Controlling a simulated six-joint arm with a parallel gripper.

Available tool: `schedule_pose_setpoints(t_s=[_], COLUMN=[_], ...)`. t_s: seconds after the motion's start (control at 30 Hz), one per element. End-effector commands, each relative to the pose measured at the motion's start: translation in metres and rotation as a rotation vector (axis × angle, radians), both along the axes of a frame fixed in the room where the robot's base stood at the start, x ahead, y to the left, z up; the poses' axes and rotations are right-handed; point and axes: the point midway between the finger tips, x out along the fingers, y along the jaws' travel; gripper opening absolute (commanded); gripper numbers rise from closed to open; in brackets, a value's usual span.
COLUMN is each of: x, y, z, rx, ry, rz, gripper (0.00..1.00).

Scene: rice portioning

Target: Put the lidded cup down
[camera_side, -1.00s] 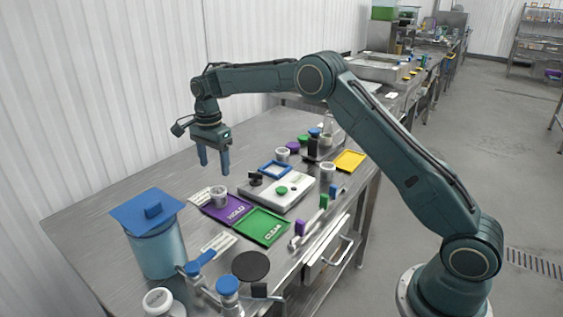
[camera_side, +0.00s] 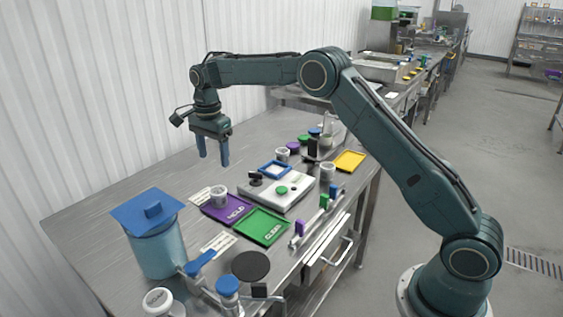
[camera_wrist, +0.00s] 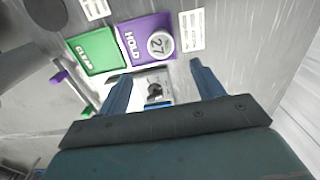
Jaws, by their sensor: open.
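The white lidded cup (camera_side: 219,196), its lid marked 27, stands upright on the purple HOLD mat (camera_side: 240,210). In the wrist view the cup (camera_wrist: 160,45) sits at one end of the mat, beside the printed word. My gripper (camera_side: 213,159) is open and empty, above the table and clear of the cup. In the wrist view the cup lies beyond the fingertips (camera_wrist: 159,70), not between the fingers.
The green CLEAR mat (camera_side: 262,227) lies beside the purple one. A blue-lidded container (camera_side: 158,250) is at front left. The table's far left is bare.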

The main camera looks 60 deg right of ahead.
Motion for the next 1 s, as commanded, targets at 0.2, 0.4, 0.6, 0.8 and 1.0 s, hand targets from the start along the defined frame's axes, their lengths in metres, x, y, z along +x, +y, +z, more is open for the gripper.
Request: schedule_pose_setpoints(t_s=[0.2,0.4,0.6,0.8,1.0], x=[-0.014,-0.043,-0.082,-0.126,-0.173], y=[0.001,0.002,0.004,0.006,0.007], z=[0.025,0.064,0.101,0.130,0.151], rx=[-0.002,-0.009,-0.026,-0.050,-0.080], ry=[-0.026,-0.070,-0.119,-0.166,-0.212], rz=[0.075,0.213,0.374,0.533,0.691], gripper=[0.67,0.67,0.67,0.67,0.67])
